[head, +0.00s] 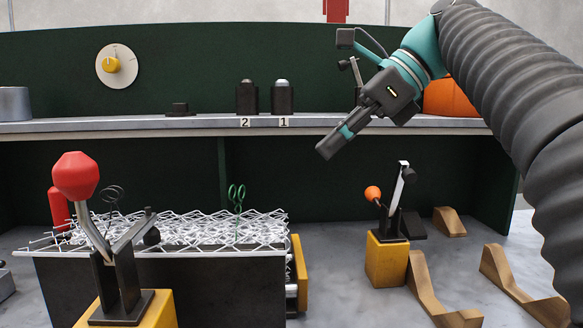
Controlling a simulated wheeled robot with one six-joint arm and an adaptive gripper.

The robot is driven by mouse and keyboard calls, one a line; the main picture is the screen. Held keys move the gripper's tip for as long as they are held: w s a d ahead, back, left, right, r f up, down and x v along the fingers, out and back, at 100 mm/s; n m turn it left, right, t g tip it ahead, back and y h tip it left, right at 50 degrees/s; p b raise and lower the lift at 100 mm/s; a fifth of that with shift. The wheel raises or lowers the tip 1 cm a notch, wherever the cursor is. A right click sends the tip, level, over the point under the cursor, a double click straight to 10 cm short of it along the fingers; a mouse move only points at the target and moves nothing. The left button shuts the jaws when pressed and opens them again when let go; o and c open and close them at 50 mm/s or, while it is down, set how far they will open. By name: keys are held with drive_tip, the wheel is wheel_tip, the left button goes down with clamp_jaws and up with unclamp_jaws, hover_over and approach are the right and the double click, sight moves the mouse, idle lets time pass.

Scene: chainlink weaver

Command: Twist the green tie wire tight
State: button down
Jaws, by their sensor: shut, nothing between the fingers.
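The green tie wire (237,196) stands upright out of the chain-link mesh (190,228), near the mesh's right end, with loops at its top. How tightly it is twisted cannot be told at this size. My gripper (327,150) is shut and empty. It is up and to the right of the green wire, apart from it, in front of the shelf edge and pointing down to the left.
A dark wire (113,194) stands in the mesh at left, near a red-knobbed lever (76,178). An orange-knobbed lever (373,194) on a yellow block stands at right, near wooden cradles (428,290). A shelf (180,125) runs behind, with blocks marked 2 and 1.

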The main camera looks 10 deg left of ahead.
sight(243, 202)
drive_tip(key=b+x, duration=0.3)
drive_tip(key=x, duration=0.7)
drive_tip(key=shift+s+f, duration=0.1)
drive_tip(key=shift+s+a, duration=0.1)
drive_tip(key=shift+a, duration=1.05)
drive_tip(key=shift+s+a+r, duration=0.1)
drive_tip(key=shift+a+r, duration=0.1)
drive_tip(key=shift+a, duration=0.55)
drive_tip(key=shift+d, duration=0.15)
